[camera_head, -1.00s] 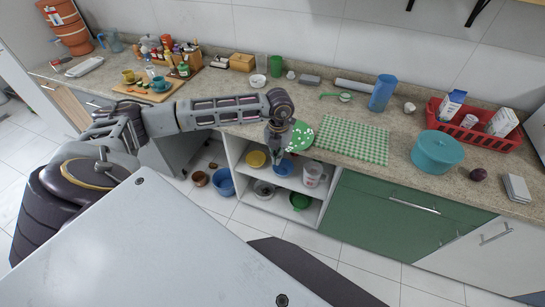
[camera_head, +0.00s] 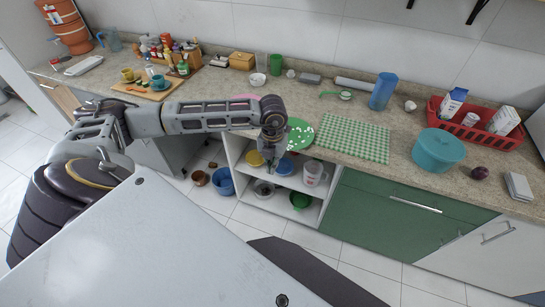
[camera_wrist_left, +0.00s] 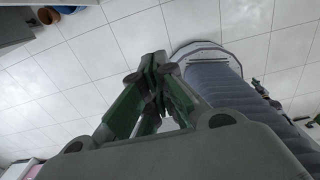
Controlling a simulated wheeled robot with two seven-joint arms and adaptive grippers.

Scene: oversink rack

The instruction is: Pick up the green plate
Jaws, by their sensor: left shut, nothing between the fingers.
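The green plate (camera_head: 301,134) lies at the front edge of the counter, left of a green checked cloth (camera_head: 352,139). Its left side is partly hidden by my left gripper. My left gripper (camera_head: 271,166) points down just left of the plate, in front of the counter edge and the open shelves. It is shut and empty, apart from the plate as far as I can tell. The wrist view shows its closed fingers (camera_wrist_left: 155,75) over floor tiles. My right gripper is not in view.
An open shelf unit (camera_head: 231,157) with bowls and a measuring cup (camera_head: 313,173) is below the gripper. A blue pitcher (camera_head: 381,92), a teal pot (camera_head: 437,151) and a red basket (camera_head: 477,131) stand to the right. A pink item (camera_head: 243,97) shows behind my arm.

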